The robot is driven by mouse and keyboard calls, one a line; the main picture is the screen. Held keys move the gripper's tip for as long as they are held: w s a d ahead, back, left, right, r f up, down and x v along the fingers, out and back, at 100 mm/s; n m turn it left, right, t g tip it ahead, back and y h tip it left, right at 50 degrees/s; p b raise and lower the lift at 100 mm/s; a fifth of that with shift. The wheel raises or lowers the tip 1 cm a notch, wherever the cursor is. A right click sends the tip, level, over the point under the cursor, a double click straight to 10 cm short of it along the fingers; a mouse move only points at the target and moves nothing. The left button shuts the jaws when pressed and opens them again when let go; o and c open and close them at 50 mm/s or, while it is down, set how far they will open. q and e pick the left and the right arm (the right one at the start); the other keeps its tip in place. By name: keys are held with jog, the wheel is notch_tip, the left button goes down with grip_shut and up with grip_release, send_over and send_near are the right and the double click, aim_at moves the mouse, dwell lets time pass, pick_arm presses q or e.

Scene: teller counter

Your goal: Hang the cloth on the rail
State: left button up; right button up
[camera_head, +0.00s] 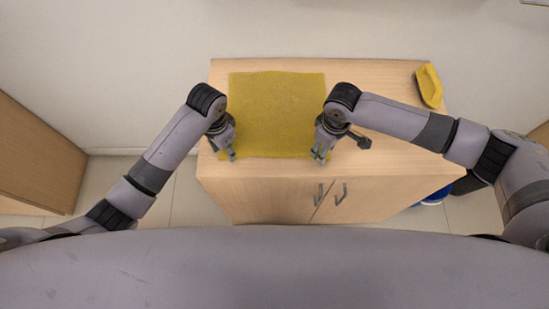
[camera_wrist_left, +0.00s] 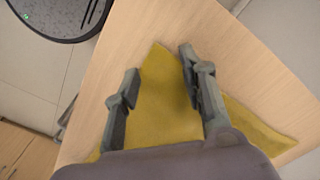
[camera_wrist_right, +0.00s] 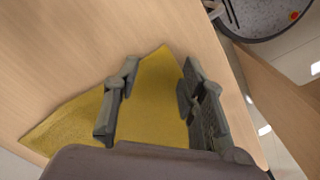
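The yellow cloth (camera_head: 277,110) lies spread flat on the wooden cabinet top, with its near edge close to the front edge. My left gripper (camera_head: 232,157) is over its near left corner. In the left wrist view, the fingers (camera_wrist_left: 158,66) stand apart with a corner of the cloth (camera_wrist_left: 160,95) between them. My right gripper (camera_head: 319,157) is over the near right corner. In the right wrist view, its fingers (camera_wrist_right: 158,68) are also apart, with a cloth corner (camera_wrist_right: 155,95) between them. I see no rail in these views.
The wooden cabinet (camera_head: 385,160) has two door handles on its front. A wall is behind. Another wooden unit (camera_head: 35,155) stands left. Something blue (camera_head: 437,196) is on the floor at right.

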pick_arm(q)
jog(key=shift+f, duration=0.25)
pick_arm(e)
jog(key=shift+f, duration=0.25)
pick_arm(q)
jog(key=shift+a, duration=0.15)
grip_shut()
pick_arm(e)
jog(key=shift+d+f, duration=0.15)
jog(key=shift+f, duration=0.05)
grip_shut()
dwell(0.9)
